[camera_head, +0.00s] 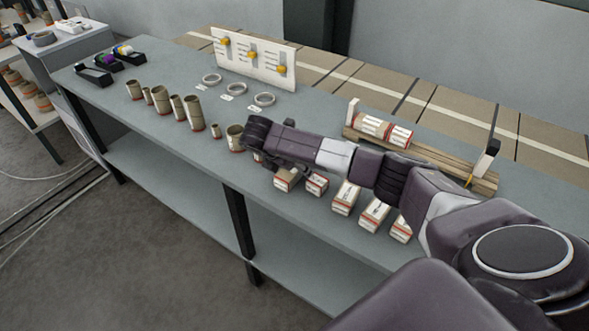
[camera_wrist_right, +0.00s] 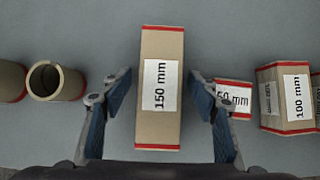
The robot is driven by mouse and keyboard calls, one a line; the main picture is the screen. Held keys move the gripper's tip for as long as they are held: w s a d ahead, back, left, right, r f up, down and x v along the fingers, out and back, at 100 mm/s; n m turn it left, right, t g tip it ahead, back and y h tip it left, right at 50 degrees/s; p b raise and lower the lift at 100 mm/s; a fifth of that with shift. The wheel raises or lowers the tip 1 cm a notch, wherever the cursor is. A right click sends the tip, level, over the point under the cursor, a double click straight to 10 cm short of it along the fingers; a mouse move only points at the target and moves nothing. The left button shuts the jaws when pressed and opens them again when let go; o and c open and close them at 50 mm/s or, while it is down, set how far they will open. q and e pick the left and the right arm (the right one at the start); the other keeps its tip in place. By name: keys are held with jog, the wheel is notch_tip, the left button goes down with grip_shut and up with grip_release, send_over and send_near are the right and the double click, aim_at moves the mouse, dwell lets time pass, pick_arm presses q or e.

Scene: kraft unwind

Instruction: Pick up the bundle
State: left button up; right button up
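In the right wrist view my right gripper (camera_wrist_right: 158,85) is open. Its two blue fingers stand on either side of a long tan bundle (camera_wrist_right: 161,125) with red ends and a white "150 mm" label. Gaps show between it and both fingers. In the head view my right gripper (camera_head: 282,163) is over the left end of a row of labelled bundles, partly hiding the leftmost one (camera_head: 285,182). My left gripper is not in view.
A tube (camera_wrist_right: 55,82) lies left of the fingers in the wrist view; a shorter bundle (camera_wrist_right: 234,98) is close by the right finger. In the head view, cardboard tubes (camera_head: 193,113), rings (camera_head: 264,99), a white board (camera_head: 254,62) and a wooden rack (camera_head: 440,160) stand on the grey bench.

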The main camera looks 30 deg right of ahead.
grip_shut()
jog(key=shift+r, duration=0.15)
